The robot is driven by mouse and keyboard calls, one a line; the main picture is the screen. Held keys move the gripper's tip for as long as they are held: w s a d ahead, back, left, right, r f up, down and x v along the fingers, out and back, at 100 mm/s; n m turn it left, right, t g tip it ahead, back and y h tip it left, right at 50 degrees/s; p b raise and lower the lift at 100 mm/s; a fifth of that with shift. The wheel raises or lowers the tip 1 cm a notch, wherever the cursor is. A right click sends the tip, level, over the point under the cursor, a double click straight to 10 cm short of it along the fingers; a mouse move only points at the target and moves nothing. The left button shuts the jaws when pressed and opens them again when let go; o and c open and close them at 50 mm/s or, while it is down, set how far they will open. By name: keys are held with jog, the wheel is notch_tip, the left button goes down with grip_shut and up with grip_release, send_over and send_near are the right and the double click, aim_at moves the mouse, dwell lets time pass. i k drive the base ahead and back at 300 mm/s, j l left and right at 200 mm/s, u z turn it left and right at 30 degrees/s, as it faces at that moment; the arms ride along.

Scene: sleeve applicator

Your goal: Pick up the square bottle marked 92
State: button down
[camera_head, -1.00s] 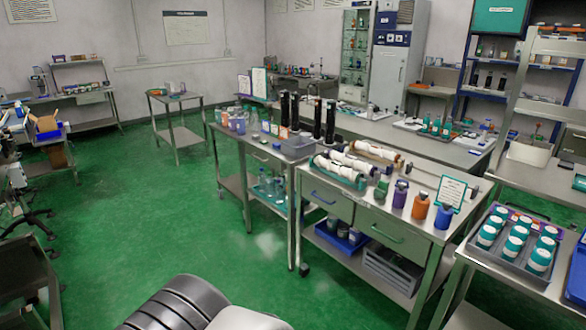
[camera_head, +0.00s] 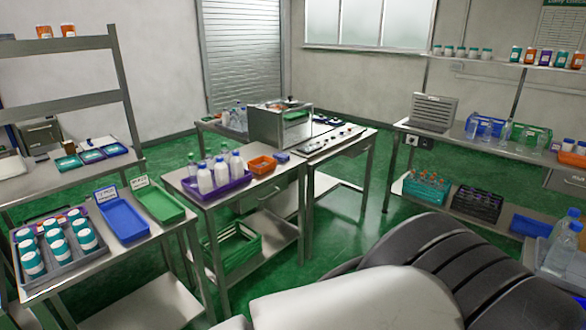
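No marking 92 can be read on any bottle, so I cannot tell which is the square one. Several pale bottles (camera_head: 205,179) with blue caps stand in a purple tray (camera_head: 232,188) on the middle steel table. Clear bottles (camera_head: 505,134) stand on the right-hand bench, by blue and green racks. Large clear bottles (camera_head: 563,246) with blue caps stand at the right edge, partly cut off. My gripper is not in view; only parts of my own arm fill the bottom foreground.
A grey tray of white jars (camera_head: 32,262), a blue tray (camera_head: 123,220) and a green tray (camera_head: 158,203) lie on the left table. A metal box machine (camera_head: 279,125) stands behind. Green floor (camera_head: 345,237) shows between the middle tables and right bench.

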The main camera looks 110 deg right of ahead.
aim_at(237, 167)
jog(key=z, duration=3.45)
jog(key=i+l, duration=0.2)
jog(key=i, duration=0.35)
jog(key=i+l+u, duration=0.1)
jog(key=i+l, duration=0.15)
jog(key=i, duration=0.25)
jog(key=i+l, duration=0.25)
jog(key=i, duration=0.25)
jog(key=i+l, duration=0.25)
jog(key=i, duration=0.3)
jog(key=i+l+u, duration=0.1)
jog(key=i+l, duration=0.15)
jog(key=i, duration=0.25)
jog(key=i+l, duration=0.35)
jog(key=i, duration=0.15)
